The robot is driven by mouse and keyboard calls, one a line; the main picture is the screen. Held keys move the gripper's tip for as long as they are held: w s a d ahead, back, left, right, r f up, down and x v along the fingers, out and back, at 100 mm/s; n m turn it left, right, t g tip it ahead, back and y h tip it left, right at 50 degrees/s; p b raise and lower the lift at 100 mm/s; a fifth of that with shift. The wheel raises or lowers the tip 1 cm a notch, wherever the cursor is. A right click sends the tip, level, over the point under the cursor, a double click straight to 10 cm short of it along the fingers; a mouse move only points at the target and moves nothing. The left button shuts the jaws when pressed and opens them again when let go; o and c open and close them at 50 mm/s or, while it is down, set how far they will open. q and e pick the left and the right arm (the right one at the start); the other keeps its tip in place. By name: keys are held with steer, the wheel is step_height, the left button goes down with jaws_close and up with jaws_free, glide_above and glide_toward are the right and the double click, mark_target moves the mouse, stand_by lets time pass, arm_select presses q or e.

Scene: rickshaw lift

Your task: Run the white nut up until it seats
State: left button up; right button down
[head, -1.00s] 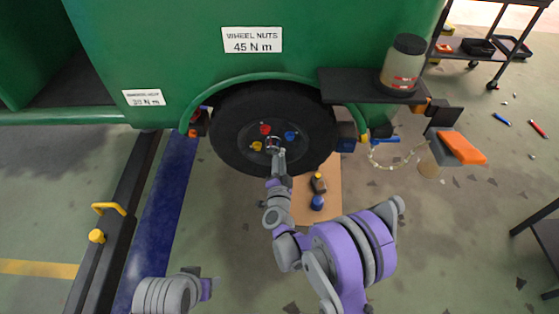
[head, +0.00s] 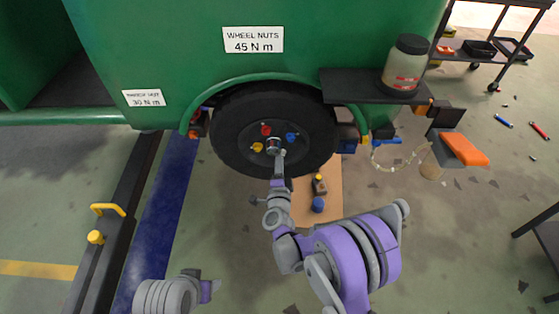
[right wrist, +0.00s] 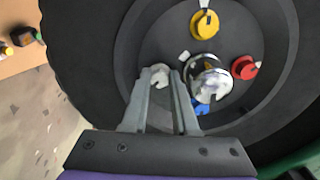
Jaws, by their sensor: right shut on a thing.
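The white nut (right wrist: 160,76) sits at the wheel hub, between the fingertips of my right gripper (right wrist: 161,84), which is shut on it. In the head view my right gripper (head: 279,158) reaches up to the lower right of the hub and hides the nut. The wheel (head: 230,150) is black with a dark disc and a shiny centre cap (right wrist: 208,82). Whether the nut touches the disc cannot be told. My left gripper (head: 210,289) is at the bottom left, away from the wheel, and its fingers are unclear.
A yellow nut (right wrist: 204,24), a red nut (right wrist: 244,68) and a blue nut (right wrist: 201,107) surround the cap. The green body (head: 180,50) overhangs the wheel. A shelf with a jar (head: 405,65) is at right. Small items lie on a board (head: 331,188) below.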

steer(key=c, duration=0.7)
jaws_free()
